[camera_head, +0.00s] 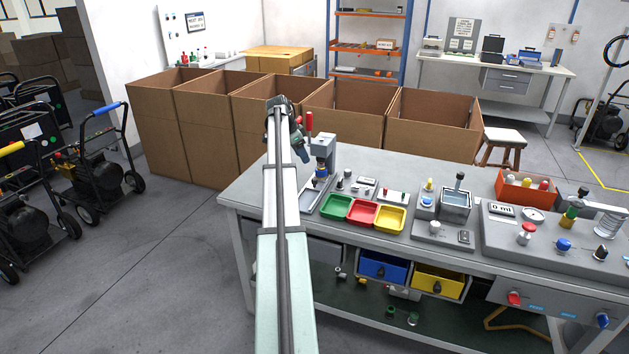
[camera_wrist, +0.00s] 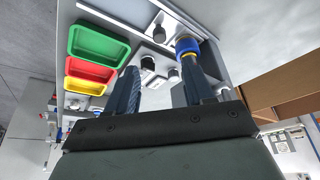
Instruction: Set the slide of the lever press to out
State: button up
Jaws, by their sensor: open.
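The lever press (camera_head: 325,150) stands at the left end of the grey workbench, a grey column with a red-knobbed lever (camera_head: 309,122). A blue part shows low on the press, above its base. I cannot clearly tell the slide or its position. My gripper (camera_head: 303,156) is just left of the press column, above the bench, with its blue fingers pointing down. In the wrist view my gripper (camera_wrist: 160,78) is open, with nothing seen between its fingers. A blue collar with a yellow ring (camera_wrist: 187,48) appears beyond the right finger; contact cannot be told.
Green (camera_head: 336,207), red (camera_head: 362,213) and yellow (camera_head: 390,219) trays stand right of the press, along the front. Small fixtures with knobs (camera_head: 367,182) sit behind them. Cardboard boxes (camera_head: 345,112) stand behind the bench. An orange bin (camera_head: 527,190) is farther right.

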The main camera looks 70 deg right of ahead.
aim_at(314, 179)
jog(key=x, duration=1.3)
jog(key=shift+s+d+f, duration=0.15)
jog(key=shift+f, duration=0.2)
jog(key=shift+c, duration=0.2)
grip_shut()
